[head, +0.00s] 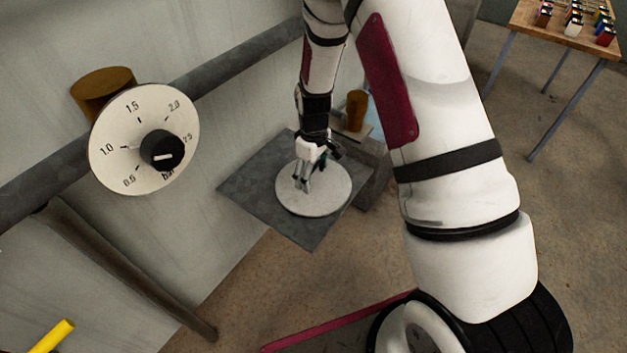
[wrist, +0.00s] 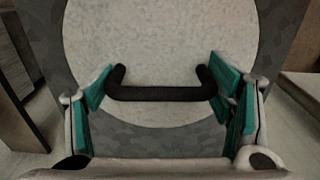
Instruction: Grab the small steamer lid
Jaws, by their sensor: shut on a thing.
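The small steamer lid is a pale speckled disc (head: 331,199) lying flat on a dark grey square plate (head: 254,187) in the head view. In the wrist view the lid (wrist: 160,45) fills the upper middle, with a black bar handle (wrist: 160,93) across its near part. My gripper (head: 303,184) reaches down over the lid. In the wrist view its teal-padded fingers (wrist: 160,88) stand at the two ends of the handle and are shut on it lengthwise. The pads cover the handle's ends. The handle is hidden behind the fingers in the head view.
A white dial (head: 118,165) with a black knob is at the left, by a grey pipe (head: 235,68) on the wall. A brown cylinder (head: 356,108) stands behind the plate. A wooden table (head: 560,35) with small coloured items is far right. Open floor lies below the plate.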

